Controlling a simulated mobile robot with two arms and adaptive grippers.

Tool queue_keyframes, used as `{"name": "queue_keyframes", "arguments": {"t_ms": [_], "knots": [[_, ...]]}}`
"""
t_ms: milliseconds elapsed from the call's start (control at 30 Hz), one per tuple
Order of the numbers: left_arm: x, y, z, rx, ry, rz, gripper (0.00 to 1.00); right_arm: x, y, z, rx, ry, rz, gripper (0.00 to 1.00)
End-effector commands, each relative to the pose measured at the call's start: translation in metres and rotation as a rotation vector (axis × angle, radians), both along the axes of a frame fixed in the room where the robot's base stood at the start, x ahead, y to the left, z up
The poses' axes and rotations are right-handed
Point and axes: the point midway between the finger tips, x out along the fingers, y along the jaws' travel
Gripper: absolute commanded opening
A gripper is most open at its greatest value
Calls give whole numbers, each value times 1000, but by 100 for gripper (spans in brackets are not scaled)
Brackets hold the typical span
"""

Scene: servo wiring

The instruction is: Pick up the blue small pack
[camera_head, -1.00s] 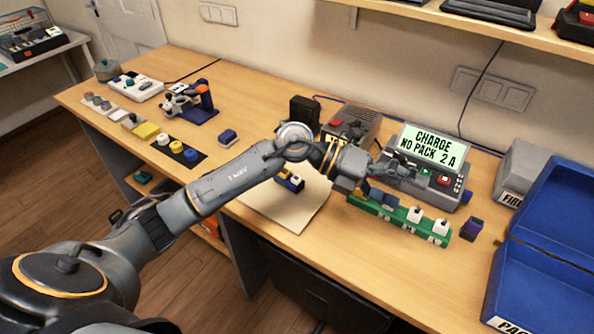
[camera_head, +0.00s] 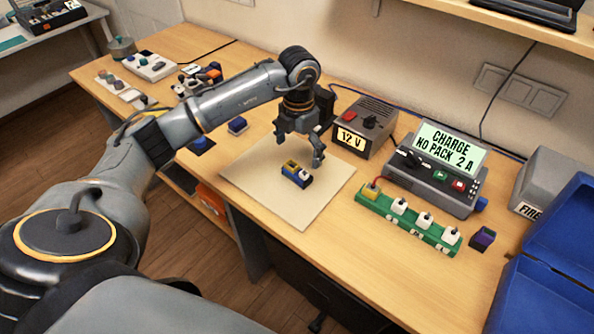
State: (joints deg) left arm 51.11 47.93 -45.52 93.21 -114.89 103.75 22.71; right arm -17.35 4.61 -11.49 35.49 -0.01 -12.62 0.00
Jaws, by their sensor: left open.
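A small blue pack (camera_head: 238,125) lies on the wooden bench left of the cream mat (camera_head: 262,208). Another small dark blue block (camera_head: 296,174) with a yellow top and a white end sits on the mat. My left gripper (camera_head: 299,152) points down above the mat, just behind and over that block. Its fingers are spread with nothing between them. Whether a fingertip touches the block is hard to tell. The plain blue pack is to the left of the gripper, clear of it. My right gripper is not in view.
Right of the mat are a 12 V supply (camera_head: 365,125), a charger reading "CHARGE NO PACK 2 A" (camera_head: 437,165), a green strip (camera_head: 407,225) with plugs, and a purple-black block (camera_head: 482,238). A blue case (camera_head: 545,260) fills the right edge. The mat's front is clear.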

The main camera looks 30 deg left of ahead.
Motion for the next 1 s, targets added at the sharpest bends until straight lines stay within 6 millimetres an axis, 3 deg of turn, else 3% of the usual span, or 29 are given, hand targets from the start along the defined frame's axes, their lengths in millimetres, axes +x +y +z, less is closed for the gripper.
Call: {"name": "queue_keyframes", "arguments": {"t_ms": [267,433,600,833,867,1000], "knots": [[0,1,-22,-1,2,0,100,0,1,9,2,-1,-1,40],[1,6,-46,-2,5,0,100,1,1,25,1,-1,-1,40],[2,6,-65,-2,1,-1,100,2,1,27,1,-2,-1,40],[2,6,-68,-1,-1,-2,100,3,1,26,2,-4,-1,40],[2,6,-68,-1,-1,-2,98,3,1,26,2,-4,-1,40],[2,6,-68,-1,-1,-1,69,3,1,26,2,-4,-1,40]]}}
